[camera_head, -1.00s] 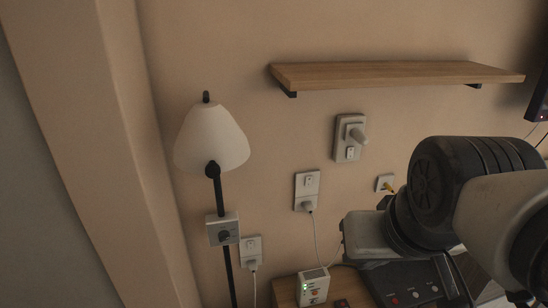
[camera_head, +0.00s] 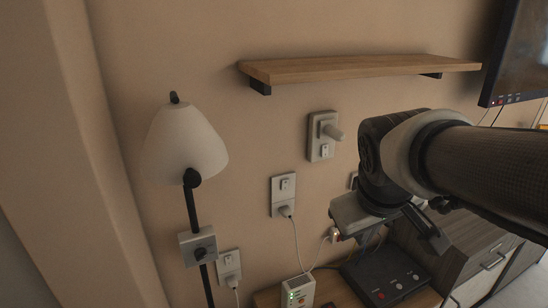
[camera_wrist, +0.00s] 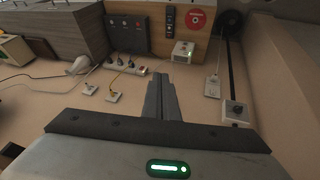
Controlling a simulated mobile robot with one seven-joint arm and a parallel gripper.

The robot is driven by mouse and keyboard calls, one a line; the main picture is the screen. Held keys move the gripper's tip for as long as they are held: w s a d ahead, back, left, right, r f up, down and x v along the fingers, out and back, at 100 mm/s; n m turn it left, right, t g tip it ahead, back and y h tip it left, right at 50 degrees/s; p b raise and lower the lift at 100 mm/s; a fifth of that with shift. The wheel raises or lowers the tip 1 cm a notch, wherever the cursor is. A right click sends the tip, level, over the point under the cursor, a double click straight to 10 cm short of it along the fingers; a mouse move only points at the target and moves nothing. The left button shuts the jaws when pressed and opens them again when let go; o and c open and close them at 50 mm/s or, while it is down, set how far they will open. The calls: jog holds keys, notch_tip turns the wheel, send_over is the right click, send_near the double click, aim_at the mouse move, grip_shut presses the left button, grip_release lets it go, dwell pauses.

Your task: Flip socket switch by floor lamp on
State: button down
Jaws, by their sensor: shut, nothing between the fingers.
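The floor lamp has a white shade (camera_head: 187,143), a black pole and a grey box with a dark knob (camera_head: 197,246). Just right of the pole, low on the wall, is a white socket (camera_head: 229,266) with a switch on top and a plug below. The switch position is too small to tell. In the wrist view this socket (camera_wrist: 213,86) lies right of my gripper (camera_wrist: 162,82), near the knob box (camera_wrist: 236,112). My gripper is shut and empty, apart from the socket. In the head view, my arm hides much of the gripper, right of the lamp.
Another switched socket (camera_head: 284,195) with a plug is right of the lamp, and a third (camera_head: 322,136) is higher. A wooden shelf (camera_head: 360,68) juts out above. A white device (camera_head: 298,293) and a black panel (camera_head: 388,278) stand low. Wall around the lamp shade is clear.

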aim_at(229, 261)
jog(key=w+a+f+n+b, duration=0.1)
jog(key=w+f+n+b, duration=0.15)
jog(key=w+f, duration=0.4)
jog(key=w+a+f+n+y+b, duration=0.2)
jog(key=w+a+f+n, duration=0.2)
jog(key=a+f, duration=0.3)
jog(key=w+a+f+n+g+y+b, duration=0.1)
jog(key=w+a+f+n+y+b, duration=0.1)
jog(key=w+a+f+n, duration=0.3)
jog(key=w+a+f+n+g+y+b, duration=0.1)
jog(key=w+a+f+n+y+b, duration=0.1)
jog(key=a+f+n, duration=0.4)
jog(key=shift+w+a+f+n+y, duration=0.35)
jog(key=shift+w+a+f+y, duration=0.8)
jog(key=shift+a+f, duration=1.45)
jog(key=shift+w+d+f+h, duration=0.2)
jog(key=shift+d+f+h, duration=0.1)
jog(key=shift+f, duration=0.1)
jog(key=w+r+b+x, duration=0.1)
jog(key=w+b+x, duration=0.1)
jog(key=x, duration=1)
jog(key=shift+w+a, duration=0.3)
jog(key=shift+a, duration=0.05)
